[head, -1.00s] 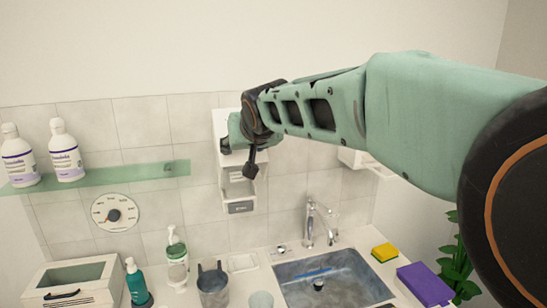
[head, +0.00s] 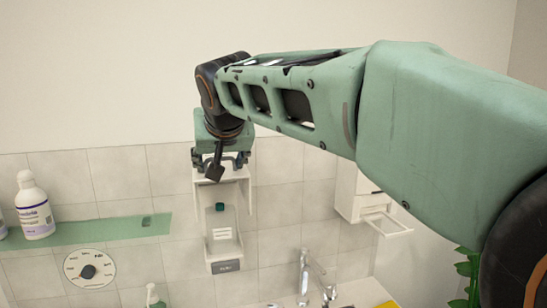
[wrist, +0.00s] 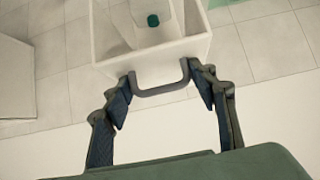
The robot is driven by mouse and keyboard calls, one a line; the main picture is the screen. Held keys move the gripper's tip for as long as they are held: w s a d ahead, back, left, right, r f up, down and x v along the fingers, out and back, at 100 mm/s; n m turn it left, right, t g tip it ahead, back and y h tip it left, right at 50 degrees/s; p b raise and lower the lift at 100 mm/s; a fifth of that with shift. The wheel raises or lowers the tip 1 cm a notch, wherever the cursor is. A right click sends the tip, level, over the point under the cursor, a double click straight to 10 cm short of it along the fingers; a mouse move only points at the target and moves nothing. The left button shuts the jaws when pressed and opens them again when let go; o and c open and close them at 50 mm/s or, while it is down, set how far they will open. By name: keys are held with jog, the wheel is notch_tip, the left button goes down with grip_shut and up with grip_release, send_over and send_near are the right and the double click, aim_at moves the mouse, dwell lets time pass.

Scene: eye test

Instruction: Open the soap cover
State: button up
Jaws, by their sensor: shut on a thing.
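The white soap dispenser hangs on the tiled wall in the head view, with a grey label (head: 226,266) at its bottom. Its white soap cover (head: 245,192) has side walls around an open interior, where a dark green piece (head: 220,207) shows. The cover also shows in the wrist view (wrist: 108,42), with a grey U-shaped handle (wrist: 160,91) on its near edge. My gripper (head: 221,160) is at the top of the dispenser. In the wrist view its fingers (wrist: 163,87) are shut on the handle, one at each end. My gripper hides part of the cover's top in the head view.
A green glass shelf (head: 110,230) with a white bottle (head: 34,205) is on the left, above a round dial (head: 88,271). A white wall unit (head: 365,195) with a tray is to the right. A tap (head: 303,275) stands below.

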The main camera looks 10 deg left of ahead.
jog(key=shift+w+d+r, duration=0.1)
jog(key=shift+w+r, duration=0.05)
jog(key=shift+w, duration=0.05)
jog(key=o, duration=1.2)
jog(key=shift+o, duration=0.9)
jog(key=shift+w+f, duration=0.2)
jog(key=shift+w, duration=0.15)
jog(key=shift+s+r, duration=0.25)
jog(key=shift+w+r, duration=0.2)
jog(key=shift+r, duration=4.55)
